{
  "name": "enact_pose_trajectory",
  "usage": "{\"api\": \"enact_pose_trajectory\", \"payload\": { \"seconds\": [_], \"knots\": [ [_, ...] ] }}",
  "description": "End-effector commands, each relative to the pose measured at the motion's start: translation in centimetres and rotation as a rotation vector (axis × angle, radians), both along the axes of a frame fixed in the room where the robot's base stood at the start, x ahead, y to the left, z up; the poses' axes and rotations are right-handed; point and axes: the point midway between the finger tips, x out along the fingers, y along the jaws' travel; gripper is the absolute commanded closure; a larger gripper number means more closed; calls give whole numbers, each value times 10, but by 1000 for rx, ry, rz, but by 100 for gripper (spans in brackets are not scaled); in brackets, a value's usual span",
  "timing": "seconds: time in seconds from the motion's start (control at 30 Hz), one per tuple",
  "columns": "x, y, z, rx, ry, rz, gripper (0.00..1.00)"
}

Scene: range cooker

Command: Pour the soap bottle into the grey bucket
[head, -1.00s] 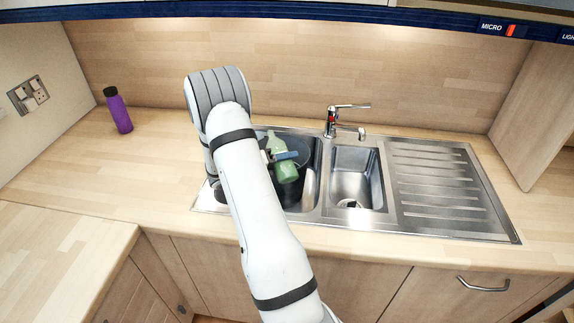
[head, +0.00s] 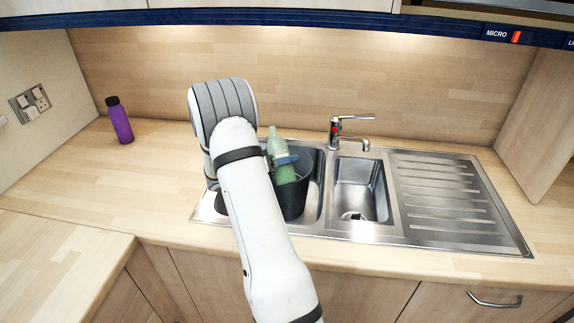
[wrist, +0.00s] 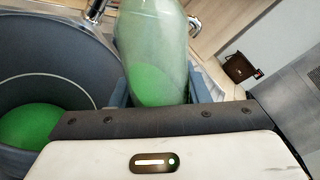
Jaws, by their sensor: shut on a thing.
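The translucent green soap bottle (head: 278,145) is held above the grey bucket (head: 296,200), neck up and leaning a little left in the head view. My gripper (head: 287,159) is shut on it, its blue fingers on either side. In the wrist view the bottle (wrist: 152,40) stands between the fingers (wrist: 155,92), with bright green soap low inside. Its top is cut off there. The dark grey bucket (wrist: 75,50) is beside it at left, and a green pool (wrist: 38,124) lies in its bottom. My arm hides part of the bucket in the head view.
The bucket stands in the left sink basin. The tap (head: 338,130) rises behind, right of the bottle. The smaller basin (head: 362,190) and drainer (head: 445,200) at right are clear. A purple bottle (head: 120,122) stands far left on the worktop.

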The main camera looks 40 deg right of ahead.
Motion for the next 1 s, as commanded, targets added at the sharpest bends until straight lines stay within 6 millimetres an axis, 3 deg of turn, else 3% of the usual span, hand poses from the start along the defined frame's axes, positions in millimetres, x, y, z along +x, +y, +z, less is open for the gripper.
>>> {"api": "enact_pose_trajectory", "payload": {
  "seconds": [1.0],
  "knots": [
    [35,-12,10,-133,-376,-1,86]
  ]
}}
